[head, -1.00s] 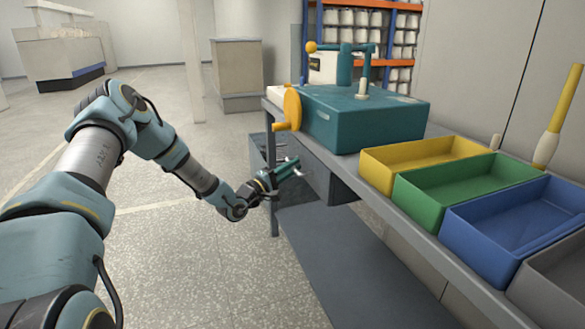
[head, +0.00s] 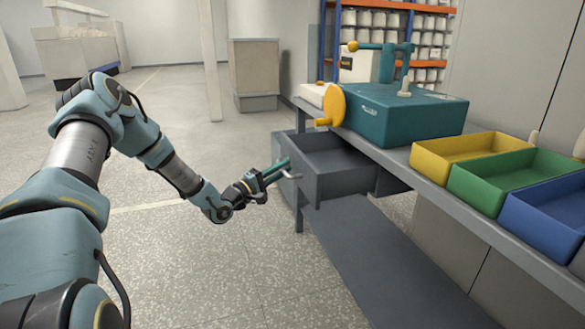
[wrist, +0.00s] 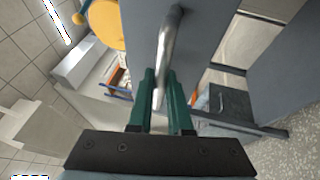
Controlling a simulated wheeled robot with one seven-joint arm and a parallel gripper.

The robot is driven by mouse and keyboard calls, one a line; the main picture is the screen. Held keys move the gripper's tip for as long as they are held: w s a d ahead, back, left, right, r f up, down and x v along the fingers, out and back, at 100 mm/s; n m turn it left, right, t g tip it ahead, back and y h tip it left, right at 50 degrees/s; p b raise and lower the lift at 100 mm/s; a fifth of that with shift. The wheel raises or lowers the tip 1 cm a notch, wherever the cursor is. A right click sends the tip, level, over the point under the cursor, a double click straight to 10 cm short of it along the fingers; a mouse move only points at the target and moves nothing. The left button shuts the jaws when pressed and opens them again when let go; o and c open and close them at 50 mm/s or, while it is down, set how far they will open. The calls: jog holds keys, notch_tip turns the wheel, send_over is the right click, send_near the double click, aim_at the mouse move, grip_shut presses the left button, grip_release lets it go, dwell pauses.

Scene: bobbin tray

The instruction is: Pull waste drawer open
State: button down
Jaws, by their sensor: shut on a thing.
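The grey waste drawer (head: 346,186) sits under the left end of the bench and stands partly open, its empty-looking inside showing from above. Its metal bar handle (wrist: 169,48) is on the front face. My gripper (head: 280,170) is at the drawer front. In the wrist view my gripper (wrist: 161,95) has its two green fingers on either side of the lower part of the handle, shut on it. The fingertips partly hide the handle there.
The bench (head: 420,176) carries a teal machine (head: 415,118) with a yellow handwheel (head: 334,104). Yellow (head: 432,160), green (head: 470,183) and blue (head: 530,222) trays stand to its right. A low grey shelf (head: 385,265) lies below. The floor left of the bench is clear.

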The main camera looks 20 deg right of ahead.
jog(key=shift+w+a, duration=0.1)
jog(key=shift+a, duration=1.05)
jog(key=c, duration=0.8)
grip_release()
jog(key=shift+c, duration=0.2)
jog(key=v, duration=1)
jog(key=shift+a, duration=0.35)
jog(key=shift+f, duration=0.2)
